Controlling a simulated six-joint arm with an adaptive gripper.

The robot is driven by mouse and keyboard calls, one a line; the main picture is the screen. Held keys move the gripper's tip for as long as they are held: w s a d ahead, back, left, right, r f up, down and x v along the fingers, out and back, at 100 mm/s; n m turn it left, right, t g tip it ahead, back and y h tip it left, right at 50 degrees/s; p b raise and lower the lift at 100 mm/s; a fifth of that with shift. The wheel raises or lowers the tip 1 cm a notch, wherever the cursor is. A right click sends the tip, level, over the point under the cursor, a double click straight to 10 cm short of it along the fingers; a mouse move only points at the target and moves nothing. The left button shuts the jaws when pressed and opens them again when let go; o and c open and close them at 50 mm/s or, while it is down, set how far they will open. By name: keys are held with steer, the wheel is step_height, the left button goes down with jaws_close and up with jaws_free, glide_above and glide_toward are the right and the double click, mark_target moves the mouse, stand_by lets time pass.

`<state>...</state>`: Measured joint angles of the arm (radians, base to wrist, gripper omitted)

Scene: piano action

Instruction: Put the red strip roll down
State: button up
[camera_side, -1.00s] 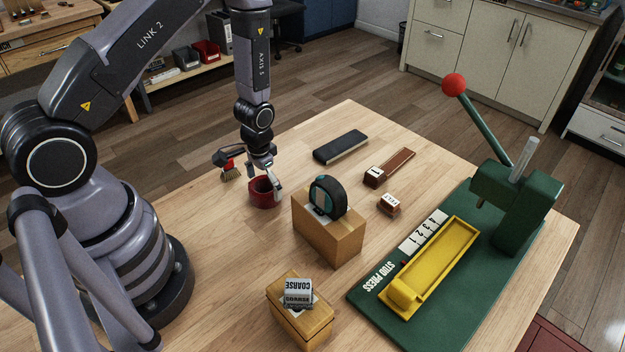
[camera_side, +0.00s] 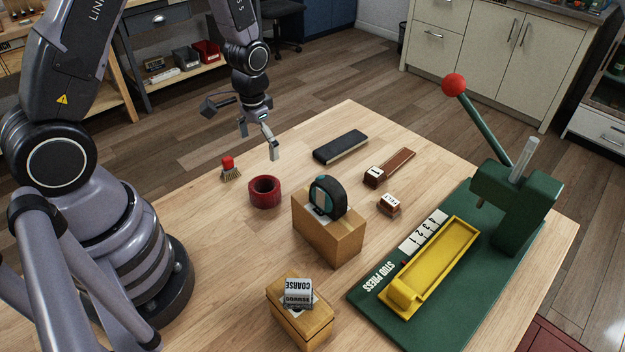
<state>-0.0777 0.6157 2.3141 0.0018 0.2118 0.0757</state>
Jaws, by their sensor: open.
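The red strip roll (camera_side: 265,202) rests on the wooden table, left of the wooden block that carries the teal-and-black roll. Its hollow centre faces up. My gripper (camera_side: 243,143) is raised above and behind the red roll, apart from it. Its fingers are spread wide and nothing is between them.
A small red-topped brush (camera_side: 230,169) stands left of the roll. The green stud press (camera_side: 520,215) with a yellow tray (camera_side: 440,262) fills the right side.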

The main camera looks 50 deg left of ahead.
step_height(320, 180, up, 10)
steer(key=t, duration=0.1)
steer(key=s+d+r+t, duration=0.2)
steer(key=s+r+t, duration=0.2)
steer(key=s+r, duration=1.3)
steer(key=shift+d+r+t, duration=0.25)
steer(key=shift+r+t, duration=0.05)
steer(key=shift+r, duration=0.2)
